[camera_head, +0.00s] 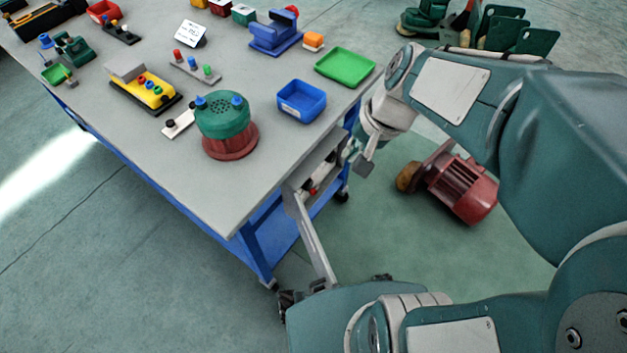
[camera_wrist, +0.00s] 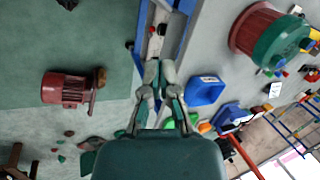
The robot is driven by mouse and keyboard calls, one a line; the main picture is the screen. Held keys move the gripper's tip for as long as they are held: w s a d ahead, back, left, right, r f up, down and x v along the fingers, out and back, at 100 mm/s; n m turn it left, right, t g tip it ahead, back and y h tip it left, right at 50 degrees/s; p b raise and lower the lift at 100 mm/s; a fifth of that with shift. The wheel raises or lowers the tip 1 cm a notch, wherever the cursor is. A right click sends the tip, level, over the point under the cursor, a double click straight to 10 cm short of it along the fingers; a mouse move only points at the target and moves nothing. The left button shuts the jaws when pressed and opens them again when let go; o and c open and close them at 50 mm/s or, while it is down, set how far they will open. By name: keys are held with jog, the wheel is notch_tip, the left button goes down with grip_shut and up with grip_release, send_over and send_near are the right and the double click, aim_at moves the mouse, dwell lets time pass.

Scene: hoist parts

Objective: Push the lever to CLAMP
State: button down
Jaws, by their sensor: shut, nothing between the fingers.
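My gripper (camera_head: 362,165) is shut and empty, beside the right edge of the workbench, below the blue tray in the head view. In the wrist view its fingertips (camera_wrist: 160,72) are close together in front of a grey panel on the table's side. The panel (camera_head: 322,170) carries small red and dark parts; a dark knob (camera_wrist: 161,29) shows on it in the wrist view, apart from the fingertips. I cannot tell for certain which part is the lever, and no CLAMP marking is readable.
The workbench (camera_head: 190,190) holds a green and red round housing (camera_head: 222,125), a blue tray (camera_head: 302,101), a green tray (camera_head: 345,67) and several small parts. A red motor (camera_head: 462,188) lies on the floor to the right. A grey bar (camera_head: 315,240) slants below the table edge.

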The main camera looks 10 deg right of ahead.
jog(key=w+f+m+y, duration=0.3)
jog(key=w+f+m, duration=0.25)
jog(key=f, duration=0.35)
jog(key=w+f+m+y, duration=0.4)
jog(key=w+f+m, duration=0.15)
jog(key=f, duration=0.25)
notch_tip(320, 180, down, 11)
jog(key=w+d+m+t+y, duration=0.1)
jog(key=d+m+t, duration=0.1)
jog(key=m, duration=0.5)
jog(key=m+t, duration=0.3)
jog(key=m, duration=0.4)
send_near(306, 198)
jog(key=v, duration=0.3)
jog(key=shift+s+d+r, duration=0.1)
jog(key=shift+d+r, duration=0.2)
jog(key=shift+r, duration=0.05)
jog(key=shift+a, duration=0.1)
jog(key=x, duration=1)
jog(key=shift+f, duration=0.25)
